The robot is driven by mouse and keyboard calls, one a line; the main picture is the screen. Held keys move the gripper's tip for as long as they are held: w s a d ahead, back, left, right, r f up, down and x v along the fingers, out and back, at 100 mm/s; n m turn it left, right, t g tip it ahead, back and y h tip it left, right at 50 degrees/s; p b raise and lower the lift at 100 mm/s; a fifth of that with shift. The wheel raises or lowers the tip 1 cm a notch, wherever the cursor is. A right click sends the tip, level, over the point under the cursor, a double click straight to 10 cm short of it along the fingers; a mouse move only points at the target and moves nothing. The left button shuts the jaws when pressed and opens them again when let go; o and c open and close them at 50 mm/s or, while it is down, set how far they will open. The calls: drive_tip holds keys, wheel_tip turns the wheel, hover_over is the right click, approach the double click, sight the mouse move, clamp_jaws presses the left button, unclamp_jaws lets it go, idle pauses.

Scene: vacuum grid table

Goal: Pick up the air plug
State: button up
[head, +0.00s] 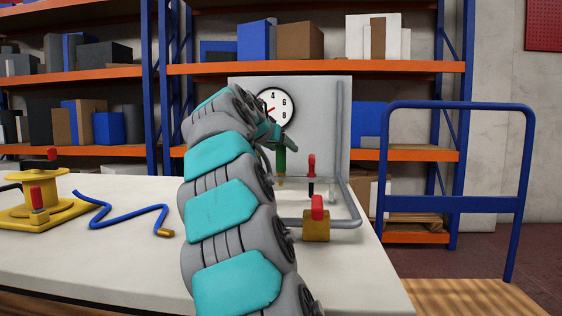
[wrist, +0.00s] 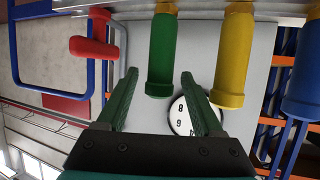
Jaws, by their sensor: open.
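A blue zigzag hose (head: 118,218) lies on the pale table (head: 120,262) at left, with a brass fitting (head: 165,233) on its right end.
A yellow stand with red-handled valves (head: 58,208) is at the table's left. A brass valve with a red handle (head: 316,222) sits on a grey pipe at right. A round gauge (head: 277,106) is on the panel. A blue rail (head: 460,203) stands right of the table.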

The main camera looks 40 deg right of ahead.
drive_tip(key=x, duration=0.3)
drive_tip(key=shift+s, duration=0.1)
clamp_jaws()
idle(0.4)
